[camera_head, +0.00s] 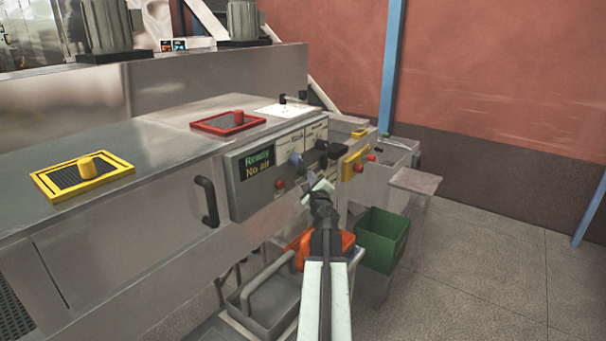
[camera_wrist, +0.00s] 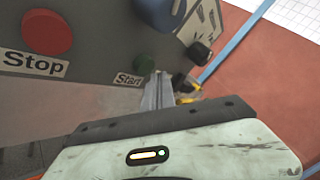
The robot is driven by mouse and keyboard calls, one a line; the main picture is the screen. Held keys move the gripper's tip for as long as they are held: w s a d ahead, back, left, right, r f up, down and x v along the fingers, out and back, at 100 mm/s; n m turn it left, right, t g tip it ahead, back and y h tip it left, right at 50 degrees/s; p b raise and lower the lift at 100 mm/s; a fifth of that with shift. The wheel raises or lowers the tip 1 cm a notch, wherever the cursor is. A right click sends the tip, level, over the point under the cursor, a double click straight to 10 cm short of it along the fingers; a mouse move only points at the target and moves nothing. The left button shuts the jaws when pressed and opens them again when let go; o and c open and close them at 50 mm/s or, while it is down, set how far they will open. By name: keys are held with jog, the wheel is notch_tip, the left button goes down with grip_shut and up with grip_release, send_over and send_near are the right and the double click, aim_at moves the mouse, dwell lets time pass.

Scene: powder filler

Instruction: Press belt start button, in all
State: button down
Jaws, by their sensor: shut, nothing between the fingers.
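In the wrist view a green button (camera_wrist: 144,63) with a "Start" label (camera_wrist: 128,80) sits on a grey panel. A larger red button (camera_wrist: 47,32) with a "Stop" label (camera_wrist: 33,64) is to its left. My gripper (camera_wrist: 158,80) is shut and empty, its tips just right of and below the green button in the picture. I cannot tell whether they touch it. In the head view my gripper (camera_head: 317,186) is in front of the control panel (camera_head: 240,198), right of a small red button (camera_head: 279,183). The green button cannot be made out there.
The panel's display (camera_head: 257,163) reads "Ready" and "No air". A black handle (camera_head: 207,201) is to its left. A yellow box with a red button (camera_head: 355,166) is to the right. A green bin (camera_head: 382,240) and an orange bin (camera_head: 303,249) are below. The floor at right is open.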

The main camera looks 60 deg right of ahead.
jog(key=shift+w, duration=0.1)
jog(key=shift+w, duration=0.35)
jog(key=shift+w, duration=0.5)
dwell(0.8)
jog(key=shift+s, duration=0.9)
jog(key=shift+s, duration=0.1)
jog(key=s, duration=0.4)
jog(key=shift+s, duration=0.4)
dwell(0.6)
